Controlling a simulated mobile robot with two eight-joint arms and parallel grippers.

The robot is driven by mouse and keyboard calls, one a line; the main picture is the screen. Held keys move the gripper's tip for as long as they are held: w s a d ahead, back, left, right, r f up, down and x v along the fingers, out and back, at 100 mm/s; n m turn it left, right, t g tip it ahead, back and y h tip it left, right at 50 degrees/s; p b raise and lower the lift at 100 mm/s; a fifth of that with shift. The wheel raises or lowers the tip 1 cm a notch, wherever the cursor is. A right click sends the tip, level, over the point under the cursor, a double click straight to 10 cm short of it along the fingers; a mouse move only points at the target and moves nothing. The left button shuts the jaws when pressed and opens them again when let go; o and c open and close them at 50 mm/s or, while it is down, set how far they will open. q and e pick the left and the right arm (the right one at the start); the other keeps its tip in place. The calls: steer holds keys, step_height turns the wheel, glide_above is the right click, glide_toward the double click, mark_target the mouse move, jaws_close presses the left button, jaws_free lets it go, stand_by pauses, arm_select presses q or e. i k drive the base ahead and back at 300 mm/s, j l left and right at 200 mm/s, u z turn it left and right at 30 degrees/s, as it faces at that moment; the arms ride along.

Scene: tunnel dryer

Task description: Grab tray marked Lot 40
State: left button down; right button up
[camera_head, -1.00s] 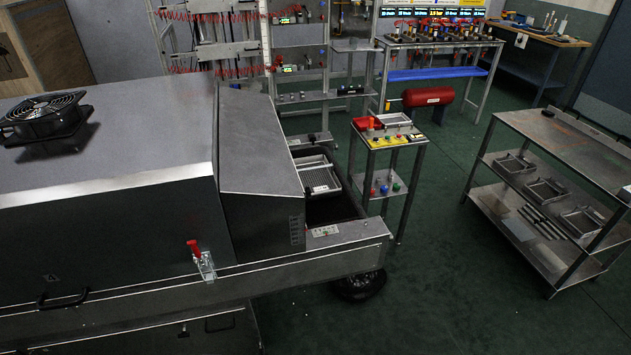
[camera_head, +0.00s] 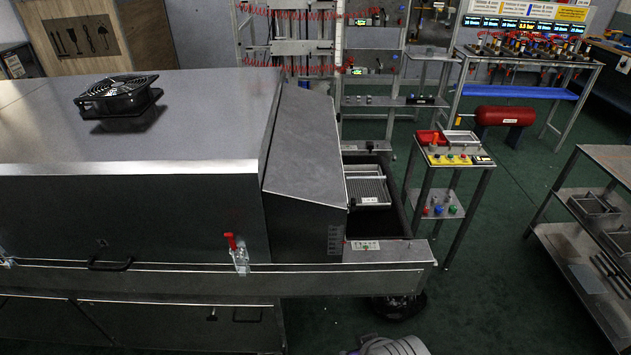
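A shallow metal tray (camera_head: 368,190) with a slatted or mesh bottom lies at the open outlet end of the grey tunnel dryer (camera_head: 140,220). Part of it is hidden under the dryer's sloped hood (camera_head: 306,150). Other metal trays (camera_head: 594,205) stand on the rack at the right edge, partly cut off. No "Lot 40" mark is readable on any tray. Neither of my grippers is in view; only a grey rounded part, apparently mine, shows at the bottom edge.
A small stand (camera_head: 453,160) with a yellow button panel and a red bin is just right of the outlet. A metal rack (camera_head: 570,240) stands further right. A red-handled clamp (camera_head: 236,255) sits on the dryer's front. Green floor is clear between stand and rack.

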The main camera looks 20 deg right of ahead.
mark_target(365, 183)
steer(key=i+l+u, duration=0.1)
steer(key=l+u, duration=0.25)
steer(key=l, duration=0.15)
steer(key=l+u, duration=0.35)
steer(key=l, duration=0.15)
steer(key=l+u, duration=0.4)
steer(key=l, duration=1.25)
steer(key=k+l+u, duration=0.1)
steer(key=l, duration=0.45)
steer(key=k+l, duration=0.15)
steer(key=l, duration=0.4)
steer(key=l+u, duration=0.1)
steer(key=l, duration=0.45)
steer(key=i+l, duration=0.1)
steer(key=l, duration=0.3)
steer(key=i+l, duration=0.1)
steer(key=l, duration=0.3)
